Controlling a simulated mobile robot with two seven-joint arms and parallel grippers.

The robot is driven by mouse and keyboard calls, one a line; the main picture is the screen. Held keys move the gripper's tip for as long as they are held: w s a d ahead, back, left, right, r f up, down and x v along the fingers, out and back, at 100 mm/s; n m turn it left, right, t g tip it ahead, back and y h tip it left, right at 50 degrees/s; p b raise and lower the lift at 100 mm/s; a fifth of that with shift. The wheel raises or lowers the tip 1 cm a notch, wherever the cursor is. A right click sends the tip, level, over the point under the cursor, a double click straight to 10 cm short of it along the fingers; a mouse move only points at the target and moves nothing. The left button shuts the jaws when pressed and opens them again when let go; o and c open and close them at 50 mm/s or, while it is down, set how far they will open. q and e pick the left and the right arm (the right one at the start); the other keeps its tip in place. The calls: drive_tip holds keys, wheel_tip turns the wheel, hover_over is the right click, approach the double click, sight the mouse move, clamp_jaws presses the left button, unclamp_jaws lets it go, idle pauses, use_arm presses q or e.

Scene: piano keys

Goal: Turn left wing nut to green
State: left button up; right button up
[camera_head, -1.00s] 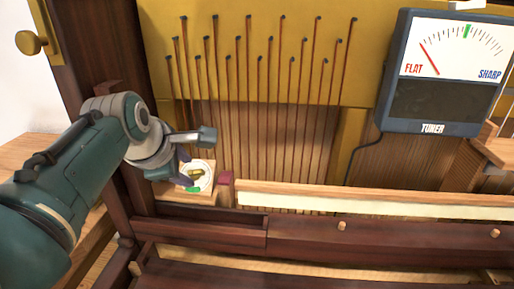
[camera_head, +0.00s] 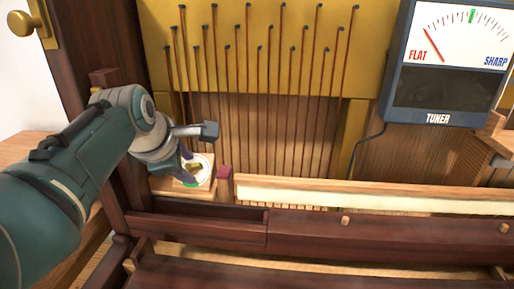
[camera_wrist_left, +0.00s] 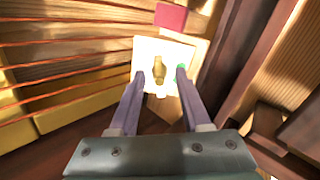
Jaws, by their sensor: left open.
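In the head view the gripper partly covers the dial. My right gripper is not in view.
A tuner (camera_head: 440,90) at the upper right has its red needle at FLAT and a green mark near top centre. A dark red block (camera_head: 225,172) stands right beside the dial. Strings on pins rise behind. A wooden rail (camera_head: 340,195) runs along the front right.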

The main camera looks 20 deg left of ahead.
use_arm(q)
drive_tip(key=shift+w+a+f+b, duration=0.1)
drive_tip(key=shift+w+f+b, duration=0.25)
drive_tip(key=shift+f+b, duration=0.25)
drive_tip(key=shift+s+r+p, duration=0.35)
drive_tip(key=shift+r+p, duration=0.3)
drive_tip(key=shift+p, duration=0.45)
clamp_jaws()
idle(0.3)
